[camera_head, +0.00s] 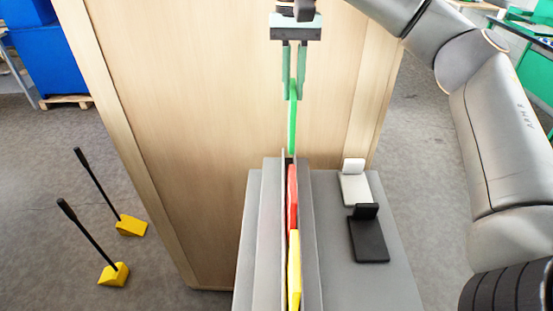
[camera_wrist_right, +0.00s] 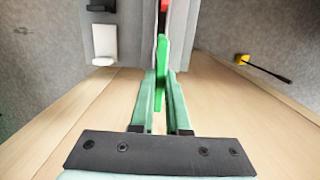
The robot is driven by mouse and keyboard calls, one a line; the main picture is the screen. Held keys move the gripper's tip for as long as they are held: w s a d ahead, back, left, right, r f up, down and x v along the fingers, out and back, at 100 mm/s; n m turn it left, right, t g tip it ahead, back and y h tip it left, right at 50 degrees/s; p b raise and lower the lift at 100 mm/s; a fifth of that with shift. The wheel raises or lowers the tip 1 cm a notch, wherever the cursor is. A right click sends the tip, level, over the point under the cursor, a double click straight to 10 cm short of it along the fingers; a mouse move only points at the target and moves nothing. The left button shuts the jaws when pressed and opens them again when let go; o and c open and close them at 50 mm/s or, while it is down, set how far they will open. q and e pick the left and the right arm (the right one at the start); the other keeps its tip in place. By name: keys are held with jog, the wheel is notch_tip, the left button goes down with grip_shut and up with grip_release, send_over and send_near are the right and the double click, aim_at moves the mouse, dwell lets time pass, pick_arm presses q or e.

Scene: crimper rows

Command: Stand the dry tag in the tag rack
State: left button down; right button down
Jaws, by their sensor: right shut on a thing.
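My right gripper (camera_head: 294,92) comes down from the top of the head view and is shut on a thin green tag (camera_head: 292,128). The tag hangs upright, its lower end at the far end of the slot in the grey tag rack (camera_head: 271,225). I cannot tell whether it is inside the slot or just above it. A red tag (camera_head: 292,195) and a yellow tag (camera_head: 294,265) stand in the slot, nearer. The right wrist view shows the green tag (camera_wrist_right: 161,72) between the fingers (camera_wrist_right: 164,92). No word on any tag is readable. My left gripper is out of view.
A white L-shaped piece (camera_head: 355,187) and a black one (camera_head: 369,242) sit on the grey surface right of the slot. A wooden panel (camera_head: 210,110) stands behind the rack. Two yellow wedges with black handles (camera_head: 130,226) (camera_head: 114,275) lie on the floor at left.

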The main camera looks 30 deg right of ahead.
aim_at(291, 130)
notch_tip(291, 130, down, 6)
jog(key=shift+r+b, duration=0.25)
jog(key=shift+b, duration=0.75)
jog(key=shift+f, duration=2.3)
jog(key=c, duration=0.9)
grip_release()
jog(key=r, duration=0.7)
jog(key=shift+w+d+p, duration=0.1)
jog(key=shift+w+p, duration=0.2)
jog(key=shift+p, duration=0.1)
jog(key=shift+w+d+r+p, duration=0.1)
jog(key=shift+r+p, duration=0.5)
jog(key=shift+r, duration=0.7)
jog(key=shift+w+d+r+p, duration=0.1)
jog(key=shift+r+p, duration=0.5)
jog(key=shift+r, duration=0.7)
